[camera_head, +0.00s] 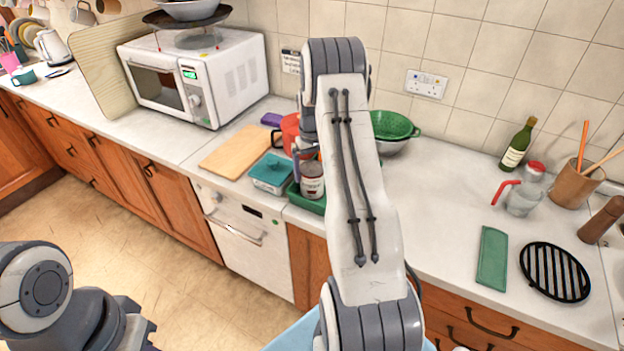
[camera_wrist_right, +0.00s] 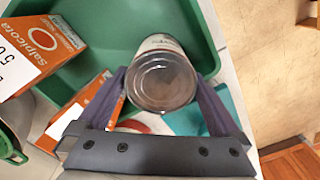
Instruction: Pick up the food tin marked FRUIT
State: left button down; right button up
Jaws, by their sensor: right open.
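My right gripper (camera_wrist_right: 160,74) is open, with one dark finger on each side of the tin. Whether the fingers touch it I cannot tell. In the head view, the right gripper (camera_head: 306,156) is mostly hidden by my arm. My left gripper is not clearly visible.
An orange Salpicota box (camera_wrist_right: 40,52) sits in the tray (camera_wrist_right: 120,30) beside the tin. A teal-lidded container (camera_head: 270,173), a wooden board (camera_head: 236,152) and a red pot (camera_head: 288,128) stand close by. A green colander (camera_head: 393,125) is behind my arm. The counter right of the arm has free room.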

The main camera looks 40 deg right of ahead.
jog(key=f+p, duration=0.2)
jog(key=f, duration=0.1)
jog(key=f+p, duration=0.1)
jog(key=f, duration=0.1)
jog(key=shift+s, duration=0.3)
jog(key=shift+f, duration=0.25)
jog(key=shift+w, duration=0.1)
grip_shut()
jog(key=shift+r, duration=0.25)
